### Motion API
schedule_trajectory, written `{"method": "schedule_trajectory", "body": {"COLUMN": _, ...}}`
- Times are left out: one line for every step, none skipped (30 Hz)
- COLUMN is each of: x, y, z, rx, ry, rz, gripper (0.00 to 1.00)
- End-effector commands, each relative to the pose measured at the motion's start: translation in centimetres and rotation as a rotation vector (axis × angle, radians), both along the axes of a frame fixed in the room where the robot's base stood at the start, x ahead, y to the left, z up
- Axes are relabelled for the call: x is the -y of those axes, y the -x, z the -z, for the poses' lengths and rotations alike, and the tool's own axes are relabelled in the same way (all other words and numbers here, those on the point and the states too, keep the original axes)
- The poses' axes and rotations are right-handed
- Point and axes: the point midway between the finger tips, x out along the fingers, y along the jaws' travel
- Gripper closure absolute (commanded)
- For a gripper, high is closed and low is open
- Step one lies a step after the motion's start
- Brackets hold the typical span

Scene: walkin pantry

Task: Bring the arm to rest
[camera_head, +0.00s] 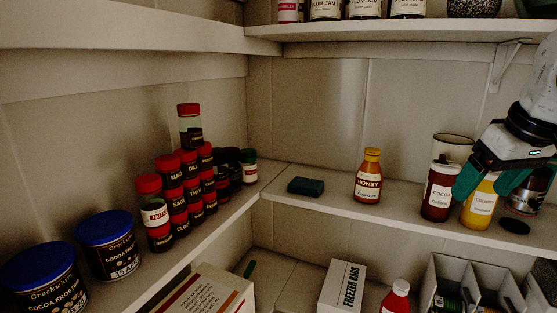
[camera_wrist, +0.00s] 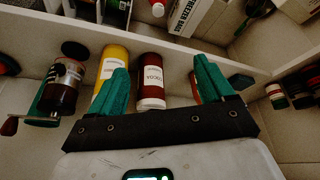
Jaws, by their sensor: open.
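My gripper (camera_head: 480,192) is at the right of the head view, above the right-hand shelf (camera_head: 335,199). Its teal fingers are spread and hold nothing. In the wrist view the gripper (camera_wrist: 160,72) shows both fingers wide apart. I cannot tell whether either finger touches anything.
Stacked spice jars (camera_head: 178,195) and blue-lidded tubs (camera_head: 109,248) fill the left shelf. An upper shelf (camera_head: 400,31) holds jam jars.

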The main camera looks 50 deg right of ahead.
Motion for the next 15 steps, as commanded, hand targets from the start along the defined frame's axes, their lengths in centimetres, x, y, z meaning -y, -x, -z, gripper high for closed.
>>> {"method": "schedule_trajectory", "body": {"x": -0.1, "y": -0.7, "z": 0.1, "rx": 0.018, "ry": -0.002, "rz": -0.018, "gripper": 0.19}}
{"method": "schedule_trajectory", "body": {"x": -0.1, "y": -1.0, "z": 0.0, "rx": 0.027, "ry": -0.002, "rz": -0.024, "gripper": 0.19}}
{"method": "schedule_trajectory", "body": {"x": -0.1, "y": -1.4, "z": 0.0, "rx": 0.041, "ry": -0.001, "rz": -0.034, "gripper": 0.19}}
{"method": "schedule_trajectory", "body": {"x": -0.1, "y": -1.7, "z": 0.0, "rx": 0.05, "ry": 0.001, "rz": -0.042, "gripper": 0.19}}
{"method": "schedule_trajectory", "body": {"x": -0.1, "y": -2.0, "z": 0.0, "rx": 0.06, "ry": 0.001, "rz": -0.05, "gripper": 0.19}}
{"method": "schedule_trajectory", "body": {"x": -0.1, "y": -2.5, "z": 0.0, "rx": 0.073, "ry": 0.0, "rz": -0.063, "gripper": 0.19}}
{"method": "schedule_trajectory", "body": {"x": -0.2, "y": -2.9, "z": 0.0, "rx": 0.084, "ry": 0.002, "rz": -0.071, "gripper": 0.19}}
{"method": "schedule_trajectory", "body": {"x": -0.2, "y": -3.2, "z": 0.0, "rx": 0.096, "ry": 0.002, "rz": -0.078, "gripper": 0.19}}
{"method": "schedule_trajectory", "body": {"x": -0.2, "y": -3.8, "z": 0.0, "rx": 0.114, "ry": 0.001, "rz": -0.092, "gripper": 0.19}}
{"method": "schedule_trajectory", "body": {"x": -0.2, "y": -4.3, "z": 0.0, "rx": 0.126, "ry": 0.002, "rz": -0.102, "gripper": 0.19}}
{"method": "schedule_trajectory", "body": {"x": -0.3, "y": -4.7, "z": 0.0, "rx": 0.142, "ry": 0.001, "rz": -0.114, "gripper": 0.19}}
{"method": "schedule_trajectory", "body": {"x": -0.4, "y": -5.4, "z": 0.0, "rx": 0.161, "ry": 0.001, "rz": -0.129, "gripper": 0.19}}
{"method": "schedule_trajectory", "body": {"x": -0.5, "y": -6.0, "z": 0.1, "rx": 0.179, "ry": -0.001, "rz": -0.141, "gripper": 0.19}}
{"method": "schedule_trajectory", "body": {"x": -0.5, "y": -6.5, "z": 0.1, "rx": 0.196, "ry": -0.002, "rz": -0.154, "gripper": 0.19}}
{"method": "schedule_trajectory", "body": {"x": -0.6, "y": -7.4, "z": 0.1, "rx": 0.22, "ry": -0.003, "rz": -0.171, "gripper": 0.19}}
